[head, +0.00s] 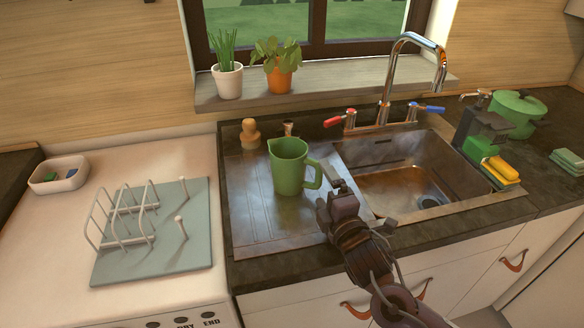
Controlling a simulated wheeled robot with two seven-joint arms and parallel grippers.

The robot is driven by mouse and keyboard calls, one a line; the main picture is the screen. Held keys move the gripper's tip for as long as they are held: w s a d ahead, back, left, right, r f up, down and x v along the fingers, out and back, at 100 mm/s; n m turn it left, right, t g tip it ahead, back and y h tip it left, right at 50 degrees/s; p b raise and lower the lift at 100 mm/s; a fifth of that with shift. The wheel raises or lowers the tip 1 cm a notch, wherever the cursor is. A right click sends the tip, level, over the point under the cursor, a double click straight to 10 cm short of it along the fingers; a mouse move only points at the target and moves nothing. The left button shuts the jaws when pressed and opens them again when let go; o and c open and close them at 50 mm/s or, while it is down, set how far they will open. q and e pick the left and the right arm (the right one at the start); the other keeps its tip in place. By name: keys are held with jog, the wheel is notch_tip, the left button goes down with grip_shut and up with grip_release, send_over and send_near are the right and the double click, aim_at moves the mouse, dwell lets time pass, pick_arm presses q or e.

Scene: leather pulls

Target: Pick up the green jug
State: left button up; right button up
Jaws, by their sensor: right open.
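The green jug (288,168) stands upright on the metal draining board, left of the sink bowl. Its handle points right, toward my gripper. My right gripper (326,192) is open, just right of and in front of the jug, with its fingertips close to the handle. I cannot tell whether a finger touches the handle. My left gripper does not show.
The sink bowl (405,178) and tall tap (418,42) are to the right. A white wire rack (122,222) stands on a grey mat at left. A wooden brush (250,134) stands behind the jug. Potted plants line the sill (330,78). The draining board's front left is clear.

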aim_at(319, 177)
jog(key=x, duration=0.5)
jog(key=shift+p, duration=0.35)
jog(key=c, duration=1.4)
jog(key=shift+r, duration=0.15)
jog(key=shift+c, duration=0.4)
jog(key=shift+r, duration=0.15)
